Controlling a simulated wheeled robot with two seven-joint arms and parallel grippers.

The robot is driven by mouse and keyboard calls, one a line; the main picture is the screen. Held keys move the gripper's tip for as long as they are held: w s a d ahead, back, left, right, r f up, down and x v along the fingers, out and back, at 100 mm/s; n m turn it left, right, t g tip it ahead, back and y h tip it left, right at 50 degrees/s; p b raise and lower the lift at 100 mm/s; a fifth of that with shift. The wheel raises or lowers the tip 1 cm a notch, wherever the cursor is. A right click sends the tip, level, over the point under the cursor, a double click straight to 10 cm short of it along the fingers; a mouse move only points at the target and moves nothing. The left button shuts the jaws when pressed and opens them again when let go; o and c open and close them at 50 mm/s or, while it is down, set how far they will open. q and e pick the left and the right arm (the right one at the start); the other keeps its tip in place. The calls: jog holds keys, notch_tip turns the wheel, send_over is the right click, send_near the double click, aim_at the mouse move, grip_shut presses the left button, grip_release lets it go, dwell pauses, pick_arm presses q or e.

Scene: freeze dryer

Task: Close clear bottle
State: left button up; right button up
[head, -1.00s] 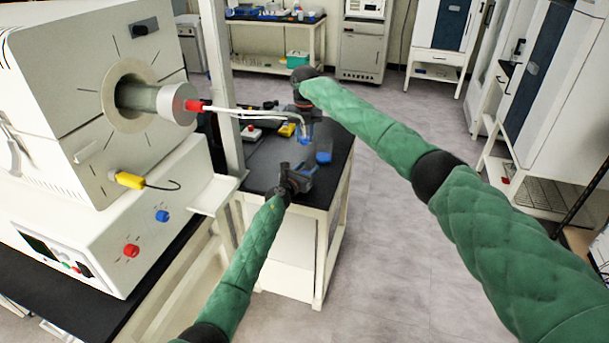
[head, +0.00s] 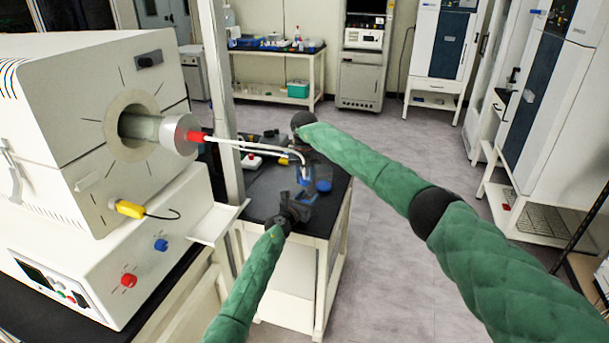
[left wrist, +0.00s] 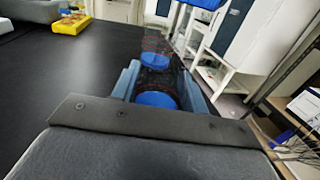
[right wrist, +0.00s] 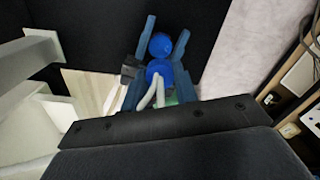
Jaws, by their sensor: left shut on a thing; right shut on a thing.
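A clear bottle (left wrist: 155,80) shows as a see-through mesh shape between the fingers of my left gripper (left wrist: 160,90), with round blue parts inside its outline. The left gripper also shows in the head view (head: 300,207), low over the small black-topped table. My right gripper (right wrist: 160,60) is shut on a blue cap (right wrist: 158,72) with white tubes (right wrist: 150,94) running from it. In the head view the right gripper (head: 303,172) is just above and beyond the left one. The hands cover the join, so I cannot tell whether cap and bottle touch.
The white tubes run to the red end fitting (head: 196,137) of a white tube furnace (head: 85,130) at left. The small table (head: 262,195) holds a few items at its back. A grey post (head: 218,90) stands beside it. The floor at right is open.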

aim_at(305, 199)
jog(key=shift+f, duration=0.15)
jog(key=shift+f, duration=0.75)
jog(key=shift+f, duration=0.6)
dwell(0.5)
jog(key=m, duration=1.1)
jog(key=shift+m, duration=0.4)
jog(key=m, duration=0.6)
jog(key=shift+m, duration=0.4)
jog(key=m, duration=0.8)
